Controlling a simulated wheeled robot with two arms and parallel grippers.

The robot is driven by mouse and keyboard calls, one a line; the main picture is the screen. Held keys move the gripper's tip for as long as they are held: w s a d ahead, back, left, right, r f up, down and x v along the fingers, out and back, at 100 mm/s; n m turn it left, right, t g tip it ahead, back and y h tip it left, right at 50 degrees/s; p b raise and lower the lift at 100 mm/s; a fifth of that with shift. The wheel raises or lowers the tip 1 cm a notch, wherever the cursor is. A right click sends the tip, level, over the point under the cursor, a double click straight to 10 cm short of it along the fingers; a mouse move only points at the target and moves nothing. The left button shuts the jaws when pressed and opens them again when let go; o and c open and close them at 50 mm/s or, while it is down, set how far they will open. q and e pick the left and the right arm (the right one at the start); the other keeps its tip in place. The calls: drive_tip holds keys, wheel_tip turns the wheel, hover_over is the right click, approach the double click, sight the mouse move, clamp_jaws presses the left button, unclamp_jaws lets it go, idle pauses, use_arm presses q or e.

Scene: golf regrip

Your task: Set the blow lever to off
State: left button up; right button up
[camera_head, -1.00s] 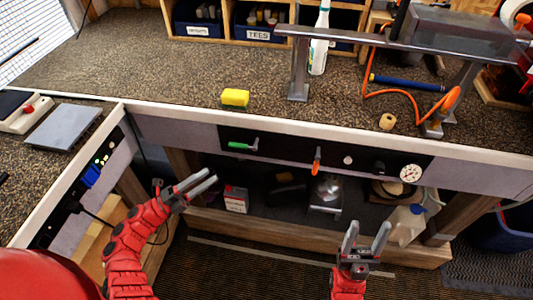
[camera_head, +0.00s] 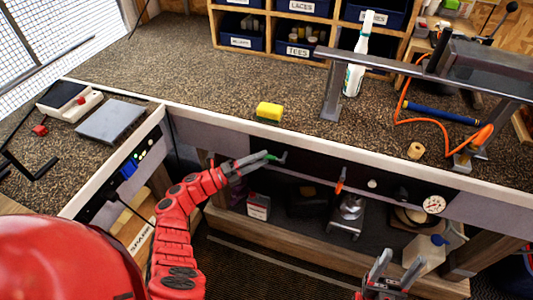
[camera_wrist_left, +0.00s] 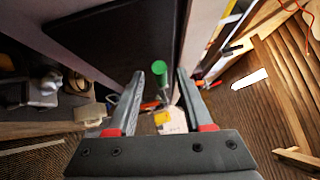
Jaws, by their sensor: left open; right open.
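On the black front panel under the bench edge is a lever with a green handle (camera_head: 273,157), near the panel's left end. A lever with an orange handle (camera_head: 340,183) points down farther right. I cannot read which one is labelled blow. My left gripper (camera_head: 258,162) is open at the green handle. In the left wrist view the green handle's round end (camera_wrist_left: 159,68) shows between the spread fingers (camera_wrist_left: 155,90); contact cannot be told. My right gripper (camera_head: 398,272) is open and empty, low at the front, away from both levers.
A pressure gauge (camera_head: 433,205) sits at the panel's right. Below the panel, a shelf holds a small box (camera_head: 258,207) and a metal device (camera_head: 349,210). A white bottle (camera_head: 355,65) stands near the metal stand.

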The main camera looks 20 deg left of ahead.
use_arm(q)
drive_tip(key=shift+x, duration=1.3)
clamp_jaws()
drive_tip(key=shift+s, duration=0.1)
idle(0.4)
